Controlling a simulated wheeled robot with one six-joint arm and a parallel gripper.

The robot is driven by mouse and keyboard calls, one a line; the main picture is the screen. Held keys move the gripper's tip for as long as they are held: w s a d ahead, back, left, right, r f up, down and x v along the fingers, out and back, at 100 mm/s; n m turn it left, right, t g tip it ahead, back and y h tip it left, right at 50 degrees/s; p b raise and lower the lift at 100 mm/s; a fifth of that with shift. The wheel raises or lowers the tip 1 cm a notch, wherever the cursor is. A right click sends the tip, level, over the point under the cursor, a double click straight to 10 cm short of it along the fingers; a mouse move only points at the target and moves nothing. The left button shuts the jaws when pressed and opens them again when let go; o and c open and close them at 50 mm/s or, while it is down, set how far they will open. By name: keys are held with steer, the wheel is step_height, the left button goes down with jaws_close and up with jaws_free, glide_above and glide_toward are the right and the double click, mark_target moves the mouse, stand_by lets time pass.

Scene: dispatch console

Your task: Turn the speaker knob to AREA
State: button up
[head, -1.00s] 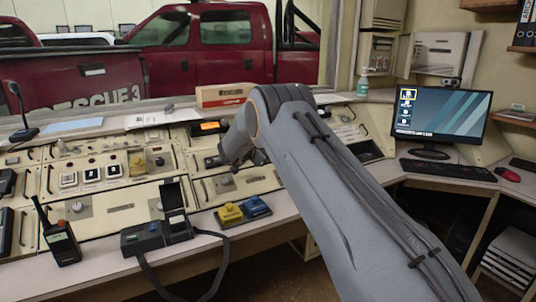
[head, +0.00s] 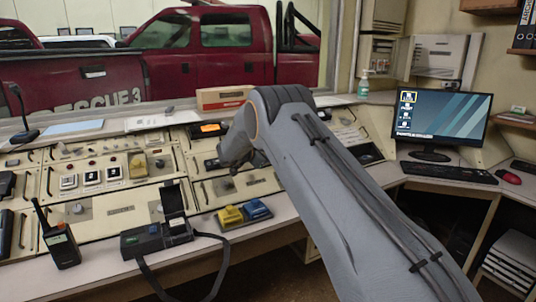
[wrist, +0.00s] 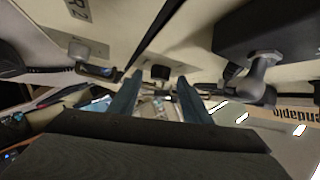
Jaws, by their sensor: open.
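My gripper (wrist: 158,78) is open and empty, with its two blue-grey fingers apart in the wrist view. In the head view the arm hides the fingers, and its end hangs over the middle of the console. I cannot tell whether this is the speaker knob. Another grey knob (head: 78,208) sits on the left console panel in the head view. No AREA marking or pointer direction is readable.
A cardboard box (head: 222,97) is behind. The monitor (head: 440,117) and keyboard (head: 449,172) are at right.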

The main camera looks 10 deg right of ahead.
steer(key=v, duration=0.7)
steer(key=shift+s+a+r, duration=0.1)
steer(key=shift+s, duration=0.05)
steer(key=shift+r, duration=0.1)
steer(key=s+a+r+n+y+p, duration=0.15)
steer(key=s+r+n+y, duration=0.25)
steer(key=s+n+y, duration=0.5)
steer(key=s+d+f+n+g, duration=0.1)
steer(key=s+d+f+g, duration=0.1)
steer(key=s, duration=1.4)
steer(key=s+d+f+n+g+p, duration=0.1)
steer(key=s+g, duration=0.4)
steer(key=s, duration=1)
steer(key=s+d+f+n+g+p, duration=0.1)
steer(key=s+d+f+n+g, duration=0.2)
steer(key=s, duration=1.3)
steer(key=d, duration=0.2)
steer(key=shift+s+d+f+g, duration=0.3)
steer(key=shift+g, duration=0.1)
